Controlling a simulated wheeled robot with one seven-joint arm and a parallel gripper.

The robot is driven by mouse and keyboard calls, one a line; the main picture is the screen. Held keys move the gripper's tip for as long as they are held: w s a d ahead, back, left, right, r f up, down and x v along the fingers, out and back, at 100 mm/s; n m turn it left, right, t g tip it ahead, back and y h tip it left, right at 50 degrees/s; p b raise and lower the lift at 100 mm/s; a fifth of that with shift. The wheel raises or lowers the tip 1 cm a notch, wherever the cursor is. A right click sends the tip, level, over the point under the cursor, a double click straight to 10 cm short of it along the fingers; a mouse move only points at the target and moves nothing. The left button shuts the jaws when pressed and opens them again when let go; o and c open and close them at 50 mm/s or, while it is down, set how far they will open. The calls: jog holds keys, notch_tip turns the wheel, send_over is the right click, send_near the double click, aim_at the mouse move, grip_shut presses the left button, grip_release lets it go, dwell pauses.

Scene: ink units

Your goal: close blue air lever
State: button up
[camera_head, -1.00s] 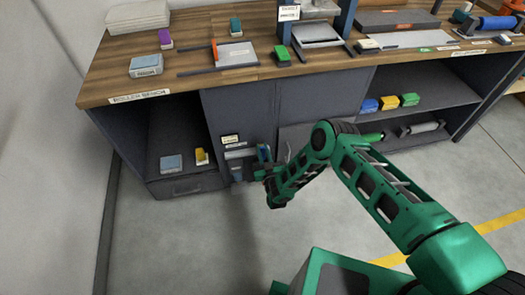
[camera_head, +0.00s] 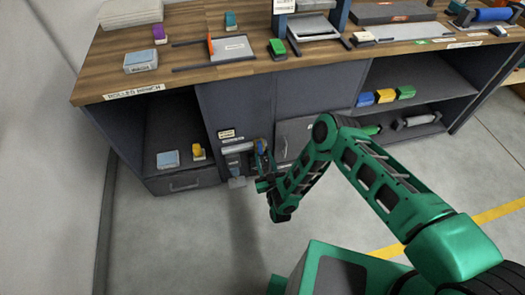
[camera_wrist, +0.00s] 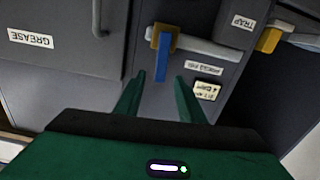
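The blue lever (camera_wrist: 167,58) hangs from a yellow valve body on a grey pipe in the wrist view, pointing down the picture. My gripper (camera_wrist: 160,76) is open, with its two green fingers apart. The lever's free end shows between the fingertips in the picture; I cannot tell whether either finger touches it. In the head view my gripper (camera_head: 262,172) is at the cabinet front by the pipe, and the lever (camera_head: 261,146) is small and partly hidden there.
A cabinet door marked GREASE (camera_wrist: 32,38) with a handle is to the left in the wrist view. The roller bench (camera_head: 190,65) overhangs above, carrying several items. Clear floor (camera_head: 190,240) lies in front.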

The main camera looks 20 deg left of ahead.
jog(key=shift+v, duration=1.25)
